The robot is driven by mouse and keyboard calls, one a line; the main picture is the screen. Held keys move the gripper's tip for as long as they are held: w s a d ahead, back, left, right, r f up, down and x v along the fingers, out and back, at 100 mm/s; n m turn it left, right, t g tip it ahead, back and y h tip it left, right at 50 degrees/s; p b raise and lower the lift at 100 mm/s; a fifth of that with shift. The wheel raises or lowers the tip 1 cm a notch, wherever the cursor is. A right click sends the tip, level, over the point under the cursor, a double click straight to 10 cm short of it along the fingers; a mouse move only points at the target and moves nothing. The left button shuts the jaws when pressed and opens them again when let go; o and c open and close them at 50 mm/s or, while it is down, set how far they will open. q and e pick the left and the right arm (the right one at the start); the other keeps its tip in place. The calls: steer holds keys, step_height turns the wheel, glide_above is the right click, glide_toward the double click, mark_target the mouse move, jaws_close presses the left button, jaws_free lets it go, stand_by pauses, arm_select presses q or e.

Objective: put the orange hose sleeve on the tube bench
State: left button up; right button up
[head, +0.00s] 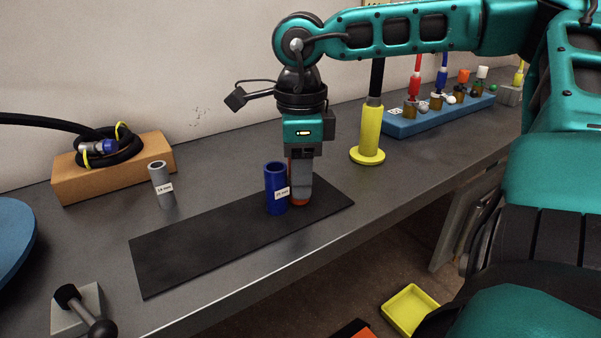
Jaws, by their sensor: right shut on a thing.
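My right gripper (300,188) points straight down over the black mat (190,252) on the grey bench top. It is shut on the orange hose sleeve (299,203), which is mostly hidden behind the finger; its lower rim shows at the mat, and I cannot tell whether it touches. A blue sleeve (275,190) with a white label stands upright on the mat just left of the gripper. I cannot tell for sure which thing is named the tube bench. My left gripper is not in view.
A grey labelled sleeve (161,186) stands behind the mat, near a tan block (68,188) with a coiled black hose. A yellow stand (368,154) and a blue rack (405,126) with several fittings are at the right. The mat's left part is clear. A lever (80,308) is front left.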

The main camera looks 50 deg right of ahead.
steer(key=o, duration=1)
steer(key=shift+f, duration=0.1)
steer(key=shift+r+p, duration=0.3)
steer(key=shift+p, duration=0.05)
step_height(320, 180, up, 12)
steer(key=p, duration=0.2)
steer(key=shift+f+p, duration=0.1)
steer(key=shift+p, duration=0.25)
